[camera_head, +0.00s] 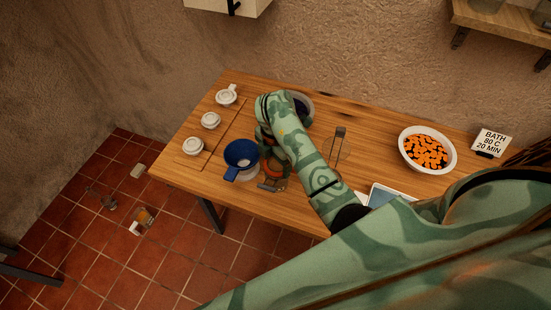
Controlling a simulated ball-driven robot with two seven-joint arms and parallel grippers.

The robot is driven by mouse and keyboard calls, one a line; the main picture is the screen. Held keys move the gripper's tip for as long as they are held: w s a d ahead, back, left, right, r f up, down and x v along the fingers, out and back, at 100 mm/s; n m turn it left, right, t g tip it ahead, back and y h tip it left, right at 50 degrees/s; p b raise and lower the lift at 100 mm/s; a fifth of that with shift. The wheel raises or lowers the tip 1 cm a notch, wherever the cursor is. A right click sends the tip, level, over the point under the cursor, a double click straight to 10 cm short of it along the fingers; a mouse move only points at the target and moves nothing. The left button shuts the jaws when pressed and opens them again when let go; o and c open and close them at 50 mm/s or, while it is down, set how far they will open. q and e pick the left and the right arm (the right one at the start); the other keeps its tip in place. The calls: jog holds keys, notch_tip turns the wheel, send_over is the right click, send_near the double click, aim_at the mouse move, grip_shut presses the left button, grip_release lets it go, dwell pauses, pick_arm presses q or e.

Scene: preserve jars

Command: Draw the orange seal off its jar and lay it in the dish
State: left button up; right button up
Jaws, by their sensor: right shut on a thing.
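The orange seal (273,171) shows as a small orange patch at the table's front, just right of a blue funnel (241,153). My right gripper (271,184) reaches down there and is shut on the seal. The jar under it is mostly hidden by the gripper and forearm, so I cannot tell whether the seal still touches it. My left gripper is out of view.
A white bowl of orange pieces (402,143) and a sign (492,142) are at the right. A pale-rimmed tray (385,195) is partly hidden by my arm.

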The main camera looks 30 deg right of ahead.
jog(key=shift+r+p, duration=1.1)
jog(key=shift+r, duration=0.15)
jog(key=shift+r, duration=0.1)
notch_tip(320, 180, up, 4)
jog(key=p, duration=0.3)
jog(key=shift+p, duration=0.4)
jog(key=shift+f, duration=0.2)
notch_tip(320, 180, down, 6)
jog(key=b, duration=0.6)
jog(key=shift+f, duration=0.15)
